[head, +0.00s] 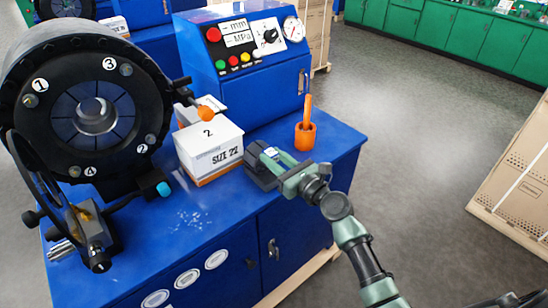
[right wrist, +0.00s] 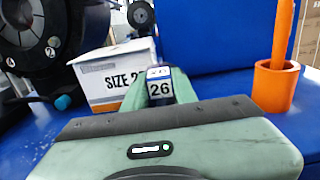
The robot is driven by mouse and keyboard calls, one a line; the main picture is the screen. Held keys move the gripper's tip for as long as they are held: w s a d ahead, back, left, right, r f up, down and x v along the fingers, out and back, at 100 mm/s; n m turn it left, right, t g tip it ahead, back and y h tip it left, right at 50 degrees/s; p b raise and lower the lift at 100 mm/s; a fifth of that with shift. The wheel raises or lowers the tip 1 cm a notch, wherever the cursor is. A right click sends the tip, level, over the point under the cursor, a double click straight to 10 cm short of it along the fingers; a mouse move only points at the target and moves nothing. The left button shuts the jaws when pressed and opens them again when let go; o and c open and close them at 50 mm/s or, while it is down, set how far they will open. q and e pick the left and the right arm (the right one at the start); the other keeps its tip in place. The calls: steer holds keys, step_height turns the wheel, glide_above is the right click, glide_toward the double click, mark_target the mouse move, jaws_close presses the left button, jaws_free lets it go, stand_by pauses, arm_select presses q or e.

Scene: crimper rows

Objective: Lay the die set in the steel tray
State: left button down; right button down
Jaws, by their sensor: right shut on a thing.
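My right gripper (head: 272,166) is low over the right part of the blue bench top, just right of the white SIZE 22 box (head: 209,152). It is shut on a small dark thing with a label reading 26, which I take to be the die set (right wrist: 159,88). The fingers hide most of it, and I cannot tell whether it touches the bench. The box shows behind it in the right wrist view (right wrist: 105,84). I cannot make out a steel tray in either view. My left gripper is not in view.
A big black crimper head (head: 32,68) with numbered marks stands at left on the blue bench (head: 190,232). A blue control box (head: 243,85) is at the back. An orange cup with an orange stick (head: 305,136) stands close behind my right gripper. Open floor lies to the right.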

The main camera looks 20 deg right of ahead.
steer(key=shift+f+b, duration=0.1)
steer(key=shift+b, duration=0.25)
steer(key=c, duration=1.1)
jaws_free()
steer(key=shift+o, duration=0.3)
steer(key=shift+s, duration=0.1)
steer(key=shift+f, duration=0.5)
steer(key=v, duration=0.7)
steer(key=shift+s+r+b, duration=0.3)
steer(key=shift+s+r, duration=0.1)
steer(key=shift+r, duration=0.05)
steer(key=shift+d, duration=0.1)
